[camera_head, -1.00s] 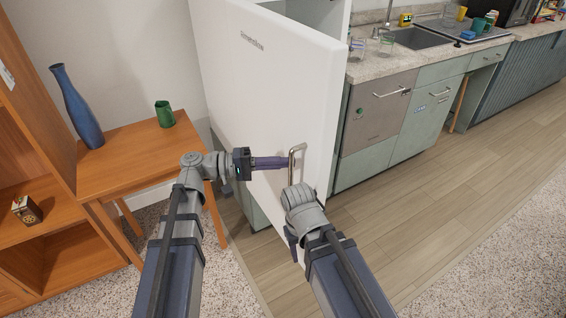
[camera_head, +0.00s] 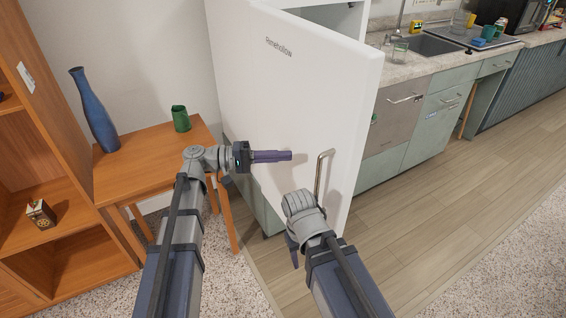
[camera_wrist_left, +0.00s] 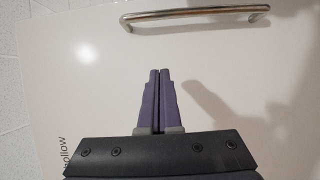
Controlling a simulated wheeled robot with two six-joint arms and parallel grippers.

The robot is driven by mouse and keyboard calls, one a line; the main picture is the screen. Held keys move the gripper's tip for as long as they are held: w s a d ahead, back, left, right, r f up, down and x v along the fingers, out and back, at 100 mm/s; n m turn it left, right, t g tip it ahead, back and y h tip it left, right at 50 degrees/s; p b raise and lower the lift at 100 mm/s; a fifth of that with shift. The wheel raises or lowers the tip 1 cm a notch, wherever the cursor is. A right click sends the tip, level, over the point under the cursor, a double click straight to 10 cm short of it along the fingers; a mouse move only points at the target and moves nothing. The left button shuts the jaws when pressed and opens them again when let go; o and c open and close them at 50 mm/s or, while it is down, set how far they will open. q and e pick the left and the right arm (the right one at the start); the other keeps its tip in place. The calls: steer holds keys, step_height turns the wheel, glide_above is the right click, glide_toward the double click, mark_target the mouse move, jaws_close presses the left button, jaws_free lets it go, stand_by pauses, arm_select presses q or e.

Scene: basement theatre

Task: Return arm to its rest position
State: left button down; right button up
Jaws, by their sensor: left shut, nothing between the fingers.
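My left gripper (camera_head: 290,155) is shut and empty in front of the white fridge door, to the left of its metal handle (camera_head: 321,175). In the left wrist view the shut purple fingers (camera_wrist_left: 160,72) point at the door face, and the handle (camera_wrist_left: 196,14) lies beyond their tips, apart from them. The white door (camera_head: 300,85) stands swung open. My right arm (camera_head: 310,222) reaches up from the bottom, its wrist bent, in front of the door's lower part. Its fingers are mostly hidden, with one dark part showing below the wrist.
A wooden side table (camera_head: 150,150) with a green cup (camera_head: 181,118) and a blue vase (camera_head: 94,110) stands left of my left arm. A wooden shelf (camera_head: 50,190) is at the far left. The counter (camera_head: 400,70) and sink are at the right. Open floor (camera_head: 450,190) lies to the right.

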arm_select(q)
steer(key=s+a+f+y, duration=0.25)
steer(key=f+y, duration=0.25)
steer(key=f, duration=0.3)
steer(key=s+a+f+y, duration=0.2)
steer(key=s+f+y, duration=0.2)
steer(key=f, duration=0.4)
steer(key=s+a+f+m+y, duration=0.1)
steer(key=s+a+f+y, duration=0.2)
steer(key=a+y, duration=0.25)
steer(key=s+a+f+y, duration=0.2)
steer(key=a+f+y, duration=0.15)
steer(key=a, duration=0.35)
steer(key=s+d+m+g+y, duration=0.1)
steer(key=s+d+m, duration=0.4)
steer(key=d, duration=0.6)
step_height(320, 180, up, 14)
steer(key=n+p, duration=0.1)
steer(key=p, duration=1.2)
steer(key=shift+s+a+n, duration=0.2)
steer(key=shift+a+n, duration=0.1)
arm_select(e)
step_height(320, 180, up, 13)
steer(key=shift+a, duration=0.45)
arm_select(q)
steer(key=shift+f, duration=0.15)
